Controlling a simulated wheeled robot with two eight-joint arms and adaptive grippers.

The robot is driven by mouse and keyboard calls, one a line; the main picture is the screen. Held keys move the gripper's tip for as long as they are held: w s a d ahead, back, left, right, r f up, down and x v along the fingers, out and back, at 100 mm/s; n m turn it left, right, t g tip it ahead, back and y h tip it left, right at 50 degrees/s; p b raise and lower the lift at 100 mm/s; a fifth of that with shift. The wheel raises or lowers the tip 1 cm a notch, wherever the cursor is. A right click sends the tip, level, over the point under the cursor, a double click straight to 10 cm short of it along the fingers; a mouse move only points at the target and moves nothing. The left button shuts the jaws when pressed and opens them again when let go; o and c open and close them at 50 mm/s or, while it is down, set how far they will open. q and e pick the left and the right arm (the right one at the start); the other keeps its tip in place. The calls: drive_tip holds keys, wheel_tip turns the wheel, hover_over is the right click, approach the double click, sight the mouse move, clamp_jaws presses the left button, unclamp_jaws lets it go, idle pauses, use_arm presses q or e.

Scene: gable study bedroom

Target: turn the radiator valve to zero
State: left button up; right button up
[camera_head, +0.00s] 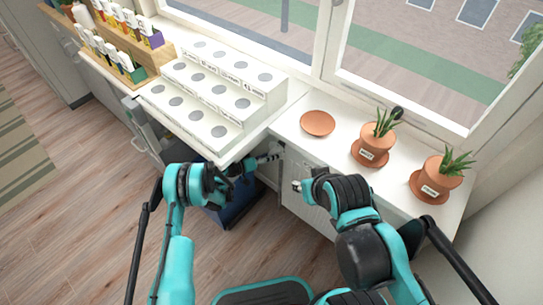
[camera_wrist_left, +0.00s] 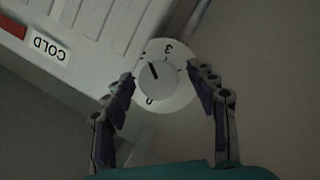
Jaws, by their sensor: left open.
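The radiator valve (camera_wrist_left: 177,90) is a round white dial with a raised centre knob in the left wrist view. A black pointer line on the knob points toward the upper left. A 3 shows near the top rim and a 0 near the lower rim. My left gripper (camera_wrist_left: 162,79) is open, with one finger on each side of the dial; I cannot tell if either touches. In the head view, my left gripper (camera_head: 262,160) reaches in under the windowsill edge, and the dial is not clearly visible. My right gripper (camera_head: 297,186) is small there; its jaws are unclear.
A white ribbed radiator panel (camera_wrist_left: 95,25) with a COLD label (camera_wrist_left: 48,48) lies beside the dial. Above, the sill holds a white stepped rack (camera_head: 200,120), an empty terracotta saucer (camera_head: 317,123) and potted plants (camera_head: 370,150). A dark blue bin (camera_head: 238,208) stands below.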

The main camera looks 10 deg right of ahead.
use_arm(q)
drive_tip(key=v, duration=1.1)
drive_tip(key=shift+a+r, duration=0.2)
drive_tip(key=shift+a, duration=0.1)
drive_tip(key=shift+s, duration=0.1)
